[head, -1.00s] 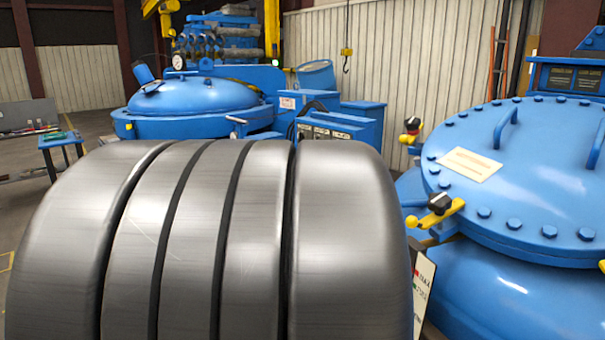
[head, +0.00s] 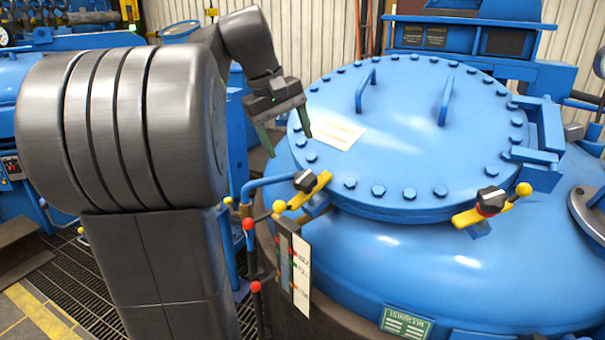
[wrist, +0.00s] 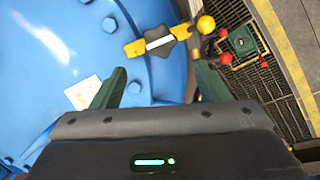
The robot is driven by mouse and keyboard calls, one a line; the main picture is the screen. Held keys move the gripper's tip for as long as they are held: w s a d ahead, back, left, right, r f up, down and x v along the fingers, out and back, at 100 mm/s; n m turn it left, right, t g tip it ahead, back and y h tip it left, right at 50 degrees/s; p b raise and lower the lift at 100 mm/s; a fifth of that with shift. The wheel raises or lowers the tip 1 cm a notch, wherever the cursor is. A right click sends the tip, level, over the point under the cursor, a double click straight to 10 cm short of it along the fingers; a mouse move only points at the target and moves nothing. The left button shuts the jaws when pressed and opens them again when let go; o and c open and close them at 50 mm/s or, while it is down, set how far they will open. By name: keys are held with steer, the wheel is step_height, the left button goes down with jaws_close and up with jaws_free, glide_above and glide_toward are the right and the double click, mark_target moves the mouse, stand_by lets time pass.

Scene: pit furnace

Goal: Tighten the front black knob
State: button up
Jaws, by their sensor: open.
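Two black knobs sit on yellow clamp levers at the lid's near rim. The left black knob (head: 304,181) is on a yellow lever (head: 293,203) with a yellow ball end. The right black knob (head: 490,198) is on a similar lever (head: 467,218). I cannot tell which is the front one. My gripper (head: 288,143) is open and empty, above and slightly left of the left knob, with its fingers pointing down. In the wrist view, one black knob (wrist: 159,42) with a white bar shows ahead of my gripper (wrist: 162,73), apart from the fingers.
The bolted blue lid (head: 420,120) carries two handles and a paper label (head: 333,131). Red-ball levers (head: 277,207) and a marked panel (head: 301,275) stand below the left knob. A blue pipe (head: 270,181) runs beside it. Floor grating (head: 85,290) lies at left.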

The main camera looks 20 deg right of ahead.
mark_target(302, 175)
steer(key=x, duration=1)
steer(key=shift+f, duration=0.15)
